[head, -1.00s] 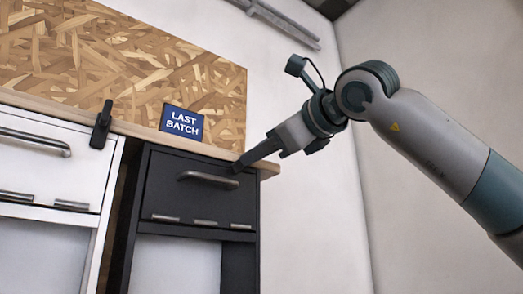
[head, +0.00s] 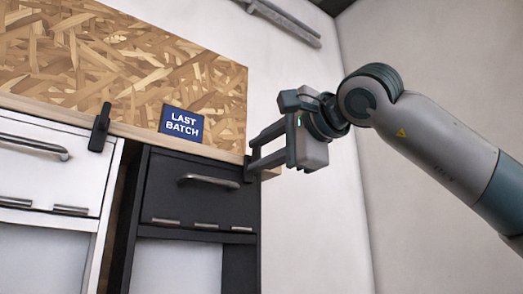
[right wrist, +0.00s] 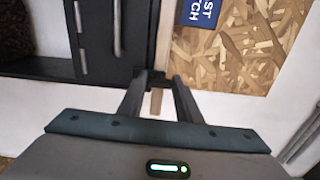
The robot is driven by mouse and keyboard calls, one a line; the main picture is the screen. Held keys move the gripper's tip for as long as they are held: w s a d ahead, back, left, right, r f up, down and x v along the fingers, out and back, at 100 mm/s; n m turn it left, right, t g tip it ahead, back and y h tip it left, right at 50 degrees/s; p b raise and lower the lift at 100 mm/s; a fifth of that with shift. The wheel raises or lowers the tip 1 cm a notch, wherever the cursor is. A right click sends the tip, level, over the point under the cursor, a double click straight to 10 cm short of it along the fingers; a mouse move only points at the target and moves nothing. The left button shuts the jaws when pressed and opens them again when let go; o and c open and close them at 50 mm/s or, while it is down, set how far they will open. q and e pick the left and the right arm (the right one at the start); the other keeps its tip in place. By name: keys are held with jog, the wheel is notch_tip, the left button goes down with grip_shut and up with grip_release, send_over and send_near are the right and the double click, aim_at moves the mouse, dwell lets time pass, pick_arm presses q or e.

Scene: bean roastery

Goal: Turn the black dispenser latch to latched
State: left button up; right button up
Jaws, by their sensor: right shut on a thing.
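The black dispenser (head: 200,192) hangs under the wooden shelf edge, with a metal handle on its dark front. Its black latch (head: 248,172) is at the upper right corner, mostly hidden by my fingers, so its exact angle is hard to tell. My right gripper (head: 251,156) comes in from the right, its fingers one above the other at that corner, shut on the latch. In the right wrist view the latch (right wrist: 157,77) shows as a small dark piece between the fingertips, next to the black front. My left gripper is not in view.
A white dispenser (head: 45,165) stands at the left, with its own black latch (head: 100,128) upright. A blue "LAST BATCH" sign (head: 182,123) sits on the shelf edge above the black dispenser.

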jog(key=shift+n, duration=0.3)
jog(key=o, duration=1)
jog(key=shift+o, duration=0.2)
jog(key=shift+s+d, duration=0.1)
jog(key=shift+s, duration=0.05)
jog(key=shift+s+d+f, duration=0.1)
jog(key=shift+s, duration=0.1)
jog(key=b+v, duration=0.6)
jog(key=v, duration=1)
jog(key=shift+s+d+b, duration=0.2)
jog(key=shift+s+b, duration=0.15)
